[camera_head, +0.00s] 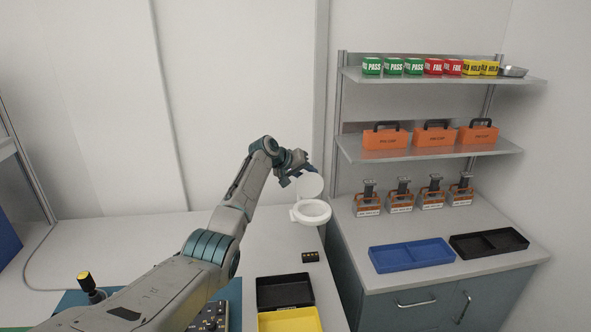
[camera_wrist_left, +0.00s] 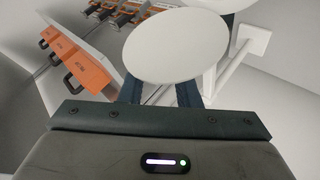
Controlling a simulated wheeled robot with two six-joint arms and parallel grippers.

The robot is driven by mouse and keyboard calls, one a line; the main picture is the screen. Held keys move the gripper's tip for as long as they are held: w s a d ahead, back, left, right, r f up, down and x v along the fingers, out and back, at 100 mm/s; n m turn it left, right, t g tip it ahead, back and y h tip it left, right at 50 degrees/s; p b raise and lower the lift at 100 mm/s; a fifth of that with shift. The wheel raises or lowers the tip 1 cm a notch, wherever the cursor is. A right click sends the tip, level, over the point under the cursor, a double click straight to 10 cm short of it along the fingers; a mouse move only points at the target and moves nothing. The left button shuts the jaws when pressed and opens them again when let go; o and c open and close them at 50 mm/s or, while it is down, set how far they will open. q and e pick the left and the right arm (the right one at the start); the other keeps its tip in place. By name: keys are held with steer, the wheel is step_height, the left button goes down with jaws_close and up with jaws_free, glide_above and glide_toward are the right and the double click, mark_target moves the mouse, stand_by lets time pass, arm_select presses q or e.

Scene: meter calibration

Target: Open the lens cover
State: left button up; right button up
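The lens cover (camera_head: 310,186) is a white round disc standing raised at the back of a white ring-shaped lamp head (camera_head: 311,212) on the back right of the table. My left gripper (camera_head: 298,174) is right behind the raised cover. In the left wrist view the cover (camera_wrist_left: 175,42) fills the upper middle and hides most of the fingertips. The two fingers (camera_wrist_left: 160,93) stand apart, one on each side, so the gripper looks open. I cannot tell whether it touches the cover. My right gripper is not in view.
A black tray (camera_head: 285,290), a yellow tray (camera_head: 290,320) and a small black block (camera_head: 311,257) lie in front of the lamp. A side counter on the right holds a blue tray (camera_head: 412,254) and another black tray (camera_head: 489,243). Shelves with orange boxes (camera_head: 385,137) rise above it.

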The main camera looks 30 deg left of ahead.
arm_select(q)
steer(key=b+v, duration=0.3)
steer(key=v, duration=0.7)
steer(key=shift+d, duration=0.1)
